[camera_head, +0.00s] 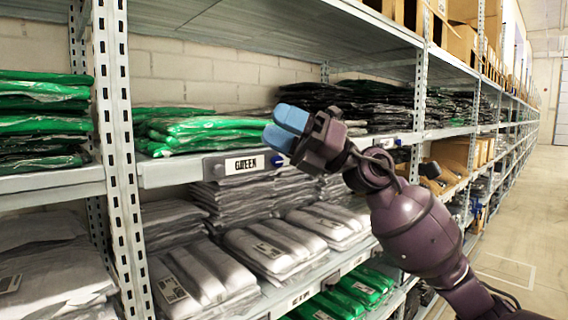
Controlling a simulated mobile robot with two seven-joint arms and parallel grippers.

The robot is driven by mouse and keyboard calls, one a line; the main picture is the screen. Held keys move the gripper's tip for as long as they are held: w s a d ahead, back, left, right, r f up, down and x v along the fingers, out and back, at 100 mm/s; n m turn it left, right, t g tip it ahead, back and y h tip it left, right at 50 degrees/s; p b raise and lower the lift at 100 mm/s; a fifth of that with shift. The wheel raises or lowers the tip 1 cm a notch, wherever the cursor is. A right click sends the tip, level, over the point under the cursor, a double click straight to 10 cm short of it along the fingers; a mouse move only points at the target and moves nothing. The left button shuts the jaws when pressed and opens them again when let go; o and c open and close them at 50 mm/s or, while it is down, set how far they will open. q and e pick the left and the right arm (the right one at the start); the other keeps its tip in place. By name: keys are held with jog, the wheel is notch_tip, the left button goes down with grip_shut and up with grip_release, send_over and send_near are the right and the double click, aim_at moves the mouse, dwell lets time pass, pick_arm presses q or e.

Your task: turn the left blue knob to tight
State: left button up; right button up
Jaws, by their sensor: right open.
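The left blue knob (277,161) sits on the shelf's front edge, just right of the "GREEN" label (245,164). It is small, and its turn position cannot be read. My right gripper (285,127) comes in from the right, its blue fingertips pointing left. They show just above the knob in the picture, apart from it, and no object is seen between them. The depth gap to the knob is hard to judge. A second blue knob (398,142) is farther right along the same shelf edge. My left gripper is out of view.
Green bagged garments (205,130) lie on the shelf behind the label. Grey packs (270,248) fill the shelf below. A perforated metal upright (117,160) stands to the left. The aisle floor (515,240) at the right is clear.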

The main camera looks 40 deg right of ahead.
jog(key=s+r+n+g+h, duration=0.1)
jog(key=s+r+n, duration=0.1)
jog(key=m+t+h, duration=0.1)
jog(key=m+h, duration=0.5)
jog(key=h, duration=1)
send_near(280, 161)
jog(key=x, duration=0.7)
jog(key=shift+w+a+f, duration=0.1)
jog(key=shift+w, duration=0.1)
jog(key=shift+w+f, duration=0.2)
jog(key=shift+w, duration=0.2)
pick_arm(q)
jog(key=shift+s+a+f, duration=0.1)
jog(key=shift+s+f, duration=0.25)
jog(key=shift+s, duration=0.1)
pick_arm(e)
jog(key=shift+a, duration=0.1)
jog(key=shift+c, duration=0.5)
jog(key=c, duration=0.8)
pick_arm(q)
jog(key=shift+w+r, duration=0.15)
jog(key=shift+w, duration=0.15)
pick_arm(e)
jog(key=shift+c, duration=0.2)
